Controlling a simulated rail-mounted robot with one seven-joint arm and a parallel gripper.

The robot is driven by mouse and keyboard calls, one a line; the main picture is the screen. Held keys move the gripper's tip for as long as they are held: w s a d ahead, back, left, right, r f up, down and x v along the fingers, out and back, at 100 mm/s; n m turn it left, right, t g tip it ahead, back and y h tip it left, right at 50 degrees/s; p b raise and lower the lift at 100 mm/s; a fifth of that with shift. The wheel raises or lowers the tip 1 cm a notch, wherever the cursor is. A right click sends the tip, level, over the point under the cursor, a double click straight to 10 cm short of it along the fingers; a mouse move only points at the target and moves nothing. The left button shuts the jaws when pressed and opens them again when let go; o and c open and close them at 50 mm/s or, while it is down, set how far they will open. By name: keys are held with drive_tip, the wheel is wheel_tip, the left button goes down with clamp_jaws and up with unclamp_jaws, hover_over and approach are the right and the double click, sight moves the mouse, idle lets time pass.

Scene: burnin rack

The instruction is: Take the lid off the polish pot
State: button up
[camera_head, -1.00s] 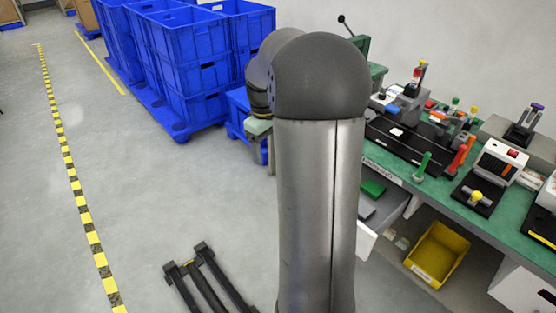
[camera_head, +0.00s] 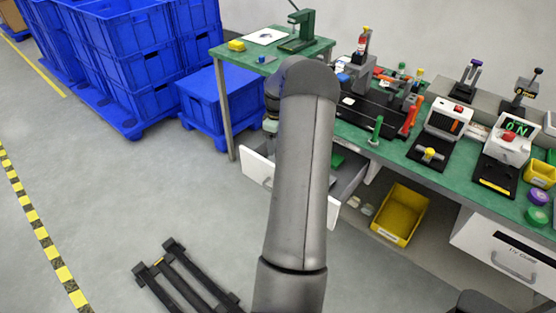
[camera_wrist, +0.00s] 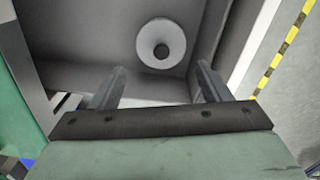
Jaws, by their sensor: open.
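In the wrist view a round white thing with a dark round centre (camera_wrist: 161,44) sits inside a grey, straight-walled space that looks like the open drawer. It may be the polish pot seen from above, but I cannot tell pot from lid. My gripper (camera_wrist: 161,74) is open and empty, its two fingers spread short of the round thing and apart from it. In the head view my own arm hides the gripper and part of the open drawer (camera_head: 258,172).
The green-topped bench (camera_head: 350,130) carries several devices and fixtures. A purple round piece (camera_head: 538,197) and a green one (camera_head: 537,216) lie at its right end. A yellow bin (camera_head: 400,216) is below. Blue crates (camera_head: 130,50) stand at left.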

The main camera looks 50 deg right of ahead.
wheel_tip(320, 180, down, 6)
drive_tip(key=shift+a+f, duration=0.1)
drive_tip(key=shift+f, duration=0.15)
drive_tip(key=c, duration=0.6)
